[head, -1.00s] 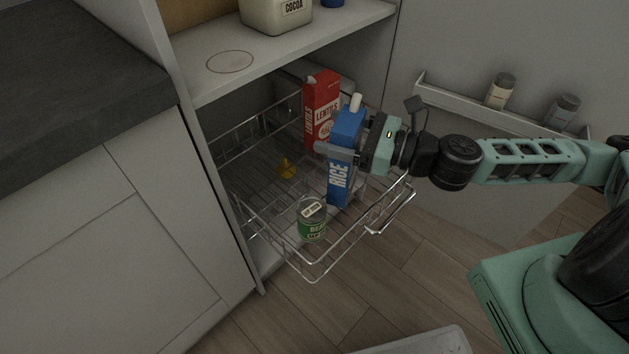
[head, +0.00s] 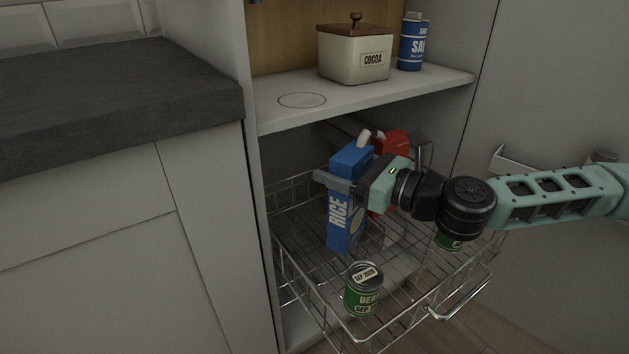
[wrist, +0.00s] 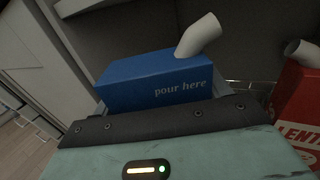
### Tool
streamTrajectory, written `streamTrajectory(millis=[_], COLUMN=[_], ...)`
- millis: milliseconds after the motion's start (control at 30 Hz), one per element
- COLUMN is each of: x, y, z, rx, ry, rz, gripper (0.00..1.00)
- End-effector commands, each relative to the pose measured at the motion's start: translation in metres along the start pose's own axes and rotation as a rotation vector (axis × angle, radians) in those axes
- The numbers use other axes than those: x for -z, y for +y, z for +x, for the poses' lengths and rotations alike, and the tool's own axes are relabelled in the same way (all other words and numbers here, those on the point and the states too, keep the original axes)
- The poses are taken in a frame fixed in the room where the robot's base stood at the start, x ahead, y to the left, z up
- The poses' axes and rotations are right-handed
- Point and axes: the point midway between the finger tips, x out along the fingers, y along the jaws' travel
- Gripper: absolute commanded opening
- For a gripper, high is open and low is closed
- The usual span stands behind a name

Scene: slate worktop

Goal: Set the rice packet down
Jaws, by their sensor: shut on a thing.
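The rice packet (head: 340,218) is a tall blue box with "RICE" on its side and a white spout on top. It stands about upright within the wire pull-out basket (head: 455,308). My gripper (head: 348,184) is shut on its upper part from the right. In the wrist view the packet's blue top (wrist: 150,80) reads "pour here". I cannot tell whether its base touches the basket floor. An outlined ring (head: 302,100) marks the bare left part of the shelf (head: 375,105) above.
A red lentils packet (head: 395,142) stands behind my gripper, partly hidden. A green can (head: 362,290) stands at the basket's front; another (head: 449,241) shows under my arm. The cocoa tin (head: 354,55) and salt canister (head: 413,42) occupy the shelf's right part.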

Motion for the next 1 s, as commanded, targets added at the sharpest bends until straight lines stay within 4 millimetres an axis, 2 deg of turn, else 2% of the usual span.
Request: streamTrajectory(millis=[100,300,467,700,1000], x=[0.002,0.000,0.000,0.035,0.035], y=[0.001,0.000,0.000,-0.001,-0.001], z=[0.028,0.051,0.060,0.061,0.061], rx=[-0.001,0.001,0.000,0.001,0.001], ry=[-0.002,-0.002,-0.002,-0.001,-0.003], rz=[-0.005,-0.002,-0.002,-0.001,-0.001], gripper=[0.23,0.23,0.23,0.23,0.23])
